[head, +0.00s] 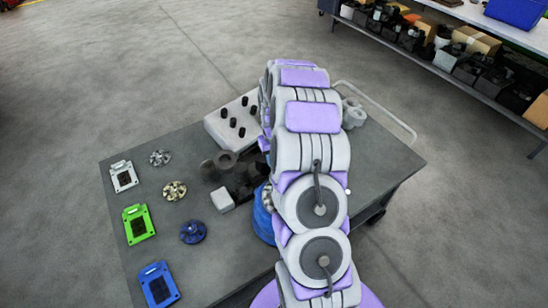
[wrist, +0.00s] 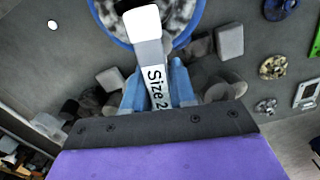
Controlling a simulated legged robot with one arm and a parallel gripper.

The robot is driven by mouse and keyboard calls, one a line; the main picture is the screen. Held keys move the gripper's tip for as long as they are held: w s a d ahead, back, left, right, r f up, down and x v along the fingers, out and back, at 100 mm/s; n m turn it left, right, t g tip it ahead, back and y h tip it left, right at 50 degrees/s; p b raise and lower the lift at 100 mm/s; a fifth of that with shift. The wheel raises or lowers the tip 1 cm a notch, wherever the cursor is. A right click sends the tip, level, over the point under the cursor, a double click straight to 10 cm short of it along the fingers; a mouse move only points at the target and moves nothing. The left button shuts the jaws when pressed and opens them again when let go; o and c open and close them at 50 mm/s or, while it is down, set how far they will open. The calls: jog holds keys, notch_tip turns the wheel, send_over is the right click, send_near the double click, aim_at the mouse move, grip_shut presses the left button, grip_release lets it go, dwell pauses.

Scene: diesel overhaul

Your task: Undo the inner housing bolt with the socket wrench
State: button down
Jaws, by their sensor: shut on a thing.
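My gripper (wrist: 157,92) is shut on the socket wrench (wrist: 155,62), a pale tool labelled "Size 2", with the rest of the marking cut off. The wrench's white end reaches over the blue-rimmed round housing (wrist: 102,27), which has a mottled grey inside. I cannot tell whether the wrench touches the housing. The inner housing bolt cannot be made out, as the wrench covers part of the housing's inside. In the head view my arm hides my gripper and most of the blue housing (head: 263,216), which stands on the dark table (head: 225,270).
White, green and blue plates (head: 134,210) and several round parts (head: 174,190) lie on the table's left. Dark blocks and cylinders (head: 238,178) sit close beside the housing. A white block with black pegs (head: 216,128) stands at the back. A loaded shelf (head: 460,70) is at upper right.

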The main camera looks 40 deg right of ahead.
jog(key=n+p, duration=0.1)
jog(key=n, duration=0.6)
jog(key=shift+r, duration=0.15)
jog(key=n+p, duration=0.1)
jog(key=n, duration=0.4)
jog(key=shift+a+n, duration=0.1)
jog(key=shift+n, duration=0.2)
jog(key=n+p, duration=0.1)
jog(key=n, duration=0.4)
jog(key=shift+s, duration=0.1)
jog(key=n+p, duration=0.1)
jog(key=n, duration=0.4)
jog(key=shift+n, duration=0.4)
